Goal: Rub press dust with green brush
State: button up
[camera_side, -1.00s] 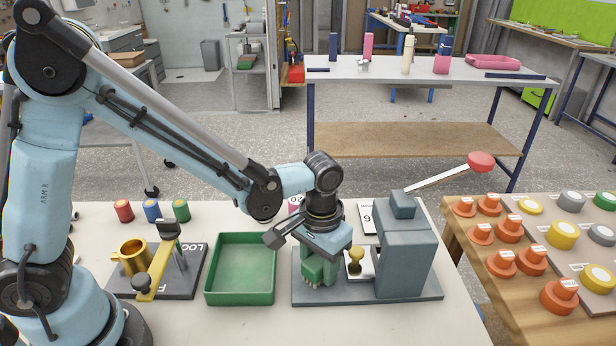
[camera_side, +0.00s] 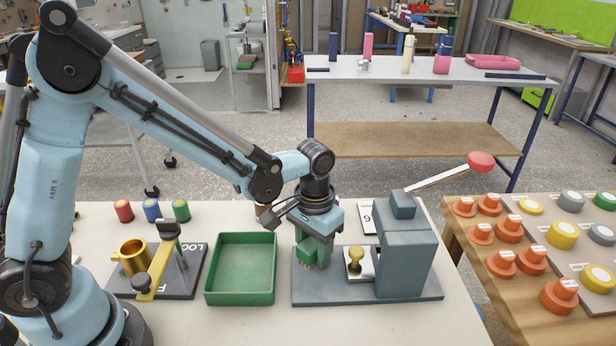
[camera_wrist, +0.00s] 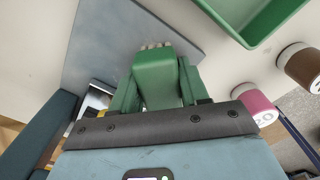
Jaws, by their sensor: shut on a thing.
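My gripper (camera_side: 317,246) is shut on the green brush (camera_side: 307,255). The brush points down with its pale bristles over the left part of the press base plate (camera_side: 330,291). I cannot tell whether the bristles touch the plate. In the wrist view the brush (camera_wrist: 157,78) sits between both green fingers, its bristle end over the blue-grey plate (camera_wrist: 130,35). The grey press (camera_side: 403,255) stands to the right of the brush, its lever raised to a red knob (camera_side: 480,161). No dust can be made out on the plate.
A brass knob (camera_side: 355,258) stands on the press between brush and press body. An empty green tray (camera_side: 240,297) lies left of the plate. Farther left is a dark fixture with a brass cup (camera_side: 133,256). Pink (camera_wrist: 254,104) and brown (camera_wrist: 301,65) containers show in the wrist view.

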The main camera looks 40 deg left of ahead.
jog(key=shift+w+a, duration=0.6)
jog(key=shift+a, duration=0.05)
jog(key=shift+r, duration=4.2)
jog(key=shift+s, duration=0.1)
